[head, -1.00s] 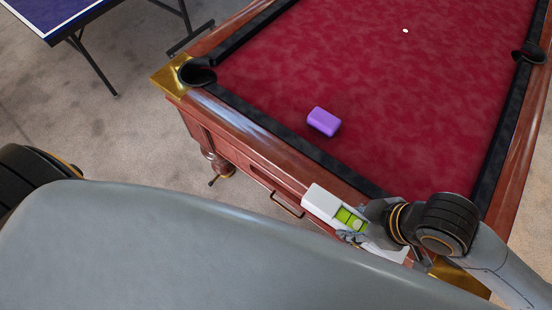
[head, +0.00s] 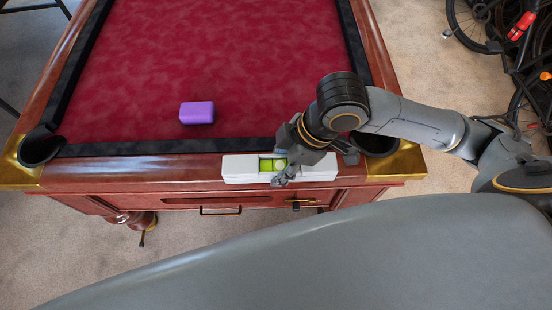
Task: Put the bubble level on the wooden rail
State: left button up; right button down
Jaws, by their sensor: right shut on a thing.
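The bubble level (head: 240,168) is a long white bar with a bright green vial window near its middle. My right gripper (head: 281,172) is shut on it around the middle and hides part of it. The level lies lengthwise along the near wooden rail (head: 150,172) of the pool table and overlaps it in the head view. I cannot tell if it touches the rail or is held just above it. My left gripper is not in view.
A purple block (head: 197,113) lies on the red cloth (head: 235,60) near the near cushion. Dark pockets with brass corners (head: 20,165) sit at both near corners. Bicycles (head: 505,40) stand at the upper right. The rail left of the level is clear.

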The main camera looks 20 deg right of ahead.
jog(key=w+f, duration=0.2)
jog(key=w+d+f, duration=0.1)
jog(key=w+f, duration=0.3)
jog(key=shift+w+d+p, duration=0.3)
jog(key=shift+w+p, duration=0.05)
jog(key=shift+w, duration=0.05)
jog(key=f, duration=0.2)
jog(key=f+p, duration=0.1)
jog(key=shift+w, duration=0.25)
jog(key=shift+f, duration=0.35)
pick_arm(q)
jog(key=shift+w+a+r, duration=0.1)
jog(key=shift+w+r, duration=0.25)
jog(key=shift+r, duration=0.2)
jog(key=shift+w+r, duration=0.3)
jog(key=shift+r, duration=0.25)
pick_arm(e)
jog(key=shift+f, duration=0.15)
jog(key=c, duration=0.7)
grip_release()
jog(key=shift+c, duration=0.2)
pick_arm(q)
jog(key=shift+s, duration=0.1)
